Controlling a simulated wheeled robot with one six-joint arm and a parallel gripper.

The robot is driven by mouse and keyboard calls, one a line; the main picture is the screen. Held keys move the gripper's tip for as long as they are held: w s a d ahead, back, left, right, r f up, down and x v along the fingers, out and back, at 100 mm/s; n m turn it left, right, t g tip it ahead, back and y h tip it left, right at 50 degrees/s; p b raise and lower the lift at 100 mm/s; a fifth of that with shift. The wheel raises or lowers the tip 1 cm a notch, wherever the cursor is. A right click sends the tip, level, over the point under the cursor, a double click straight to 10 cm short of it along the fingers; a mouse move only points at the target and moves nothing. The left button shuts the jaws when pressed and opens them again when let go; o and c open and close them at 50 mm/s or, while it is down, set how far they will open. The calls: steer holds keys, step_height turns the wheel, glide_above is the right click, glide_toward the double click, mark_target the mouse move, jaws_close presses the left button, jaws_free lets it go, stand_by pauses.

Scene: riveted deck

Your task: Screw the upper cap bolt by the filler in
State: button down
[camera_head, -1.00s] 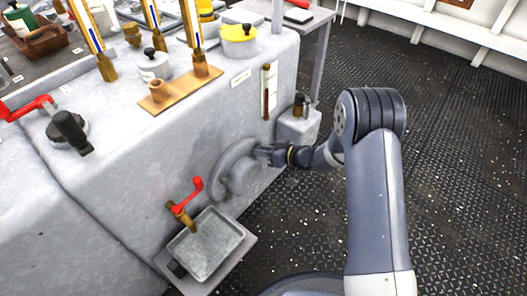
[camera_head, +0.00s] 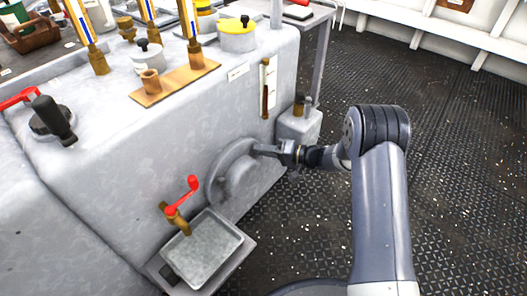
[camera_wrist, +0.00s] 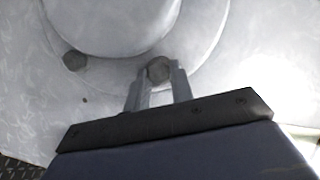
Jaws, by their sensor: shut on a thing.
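A round grey cap (camera_head: 236,170) with a raised centre sits on the lower side of the grey housing. My gripper (camera_head: 257,149) is at the upper right edge of this cap. In the wrist view my gripper (camera_wrist: 158,80) is shut on a grey hex-headed bolt (camera_wrist: 158,69) at the cap's rim, with a finger on each side of the head. A second bolt (camera_wrist: 74,61) shows on the rim to the left, apart from the fingers. How deep the held bolt sits is hidden.
A red-handled brass tap (camera_head: 181,204) stands above a grey drip tray (camera_head: 203,252) left of the cap. A small grey box (camera_head: 300,125) is at the housing's far corner. The dark riveted floor (camera_head: 455,150) to the right is open.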

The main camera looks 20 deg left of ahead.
steer(key=shift+d+f+m+y, duration=0.15)
steer(key=shift+m+y, duration=0.35)
steer(key=shift+m, duration=0.8)
steer(key=shift+a+f+m+y, duration=0.15)
steer(key=shift+m+y, duration=0.35)
steer(key=shift+m, duration=0.8)
steer(key=shift+d+f+m+y, duration=0.15)
steer(key=shift+m+y, duration=0.35)
steer(key=shift+m, duration=0.8)
steer(key=c, duration=1.5)
jaws_free()
steer(key=d+f+p, duration=0.1)
steer(key=d+p, duration=0.2)
steer(key=d, duration=0.7)
steer(key=shift+s+d+f, duration=0.15)
steer(key=shift+d+f, duration=0.1)
steer(key=shift+d, duration=0.1)
steer(key=shift+o, duration=0.2)
